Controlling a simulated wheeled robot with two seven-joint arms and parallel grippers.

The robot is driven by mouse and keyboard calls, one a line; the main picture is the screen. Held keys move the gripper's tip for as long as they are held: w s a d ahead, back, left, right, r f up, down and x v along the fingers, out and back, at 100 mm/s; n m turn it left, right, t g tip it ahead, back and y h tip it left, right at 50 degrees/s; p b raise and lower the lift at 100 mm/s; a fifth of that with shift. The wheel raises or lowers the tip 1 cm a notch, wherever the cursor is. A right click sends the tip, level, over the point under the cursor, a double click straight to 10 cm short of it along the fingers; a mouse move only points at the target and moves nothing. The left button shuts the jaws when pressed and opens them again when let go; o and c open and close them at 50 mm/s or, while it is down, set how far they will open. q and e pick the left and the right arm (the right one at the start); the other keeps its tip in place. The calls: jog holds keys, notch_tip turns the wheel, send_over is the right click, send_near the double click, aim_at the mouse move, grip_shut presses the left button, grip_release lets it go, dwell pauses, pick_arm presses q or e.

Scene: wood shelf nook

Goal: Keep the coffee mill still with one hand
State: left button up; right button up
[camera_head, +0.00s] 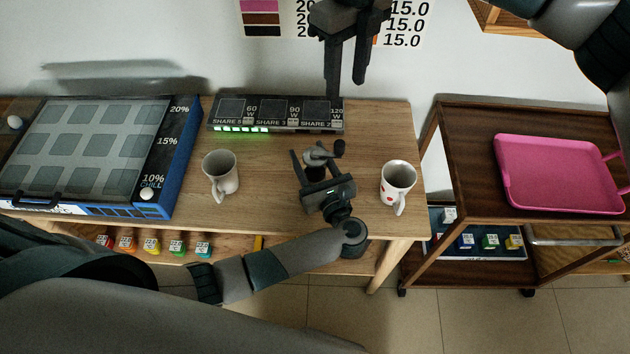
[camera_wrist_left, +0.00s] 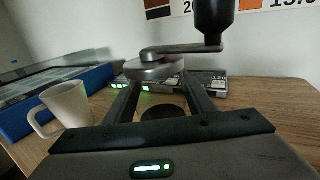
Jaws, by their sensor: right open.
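The coffee mill (camera_head: 318,158) stands on the wooden table, with a grey metal top and a crank ending in a dark knob. Its top (camera_wrist_left: 150,68) and crank knob (camera_wrist_left: 213,20) also show in the left wrist view. My left gripper (camera_head: 315,165) comes in low from the front, its fingers spread to either side of the mill; I see no clear finger contact. The fingers partly hide the mill's lower body. My right gripper (camera_head: 347,80) hangs above the back of the table, fingers pointing down, apart and empty.
A white mug (camera_head: 222,176) stands left of the mill and a spotted mug (camera_head: 397,178) right of it. A dark panel with green lights (camera_head: 275,126) lies behind. A blue-sided tray unit (camera_head: 165,160) fills the left. A cart with a pink tray (camera_head: 560,172) stands right.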

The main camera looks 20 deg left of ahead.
pick_arm(q)
jog(key=o, duration=0.3)
jog(key=v, duration=1.2)
jog(key=shift+s+d+f, duration=0.1)
jog(key=shift+s, duration=0.05)
dwell(0.5)
